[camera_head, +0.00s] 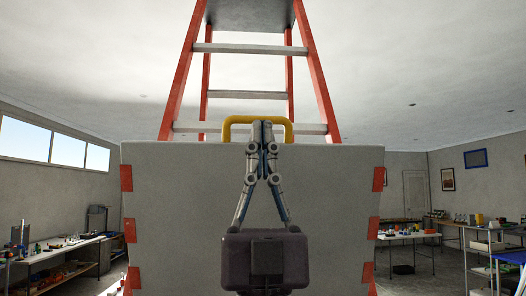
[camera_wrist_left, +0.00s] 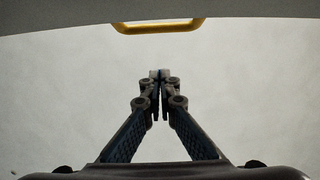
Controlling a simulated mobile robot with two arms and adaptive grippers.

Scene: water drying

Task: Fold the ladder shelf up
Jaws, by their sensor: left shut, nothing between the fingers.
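The ladder shelf (camera_head: 170,215) is a broad grey panel in front of the orange-red ladder (camera_head: 180,80), and fills the middle of the head view. A yellow handle (camera_head: 232,126) stands at its top edge. My left gripper (camera_head: 262,126) is shut and empty, fingertips pointing up. In the head view its tips overlap the middle of the handle. In the left wrist view the handle (camera_wrist_left: 160,27) hangs at the panel's edge (camera_wrist_left: 60,22), and the closed fingertips (camera_wrist_left: 160,75) show clear of it. My right gripper is not in view.
A workbench (camera_head: 60,248) with small items stands at the left wall below windows. Another table (camera_head: 410,236) and shelving (camera_head: 488,245) stand at the right. Floor shows between the shelf and the right-hand furniture.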

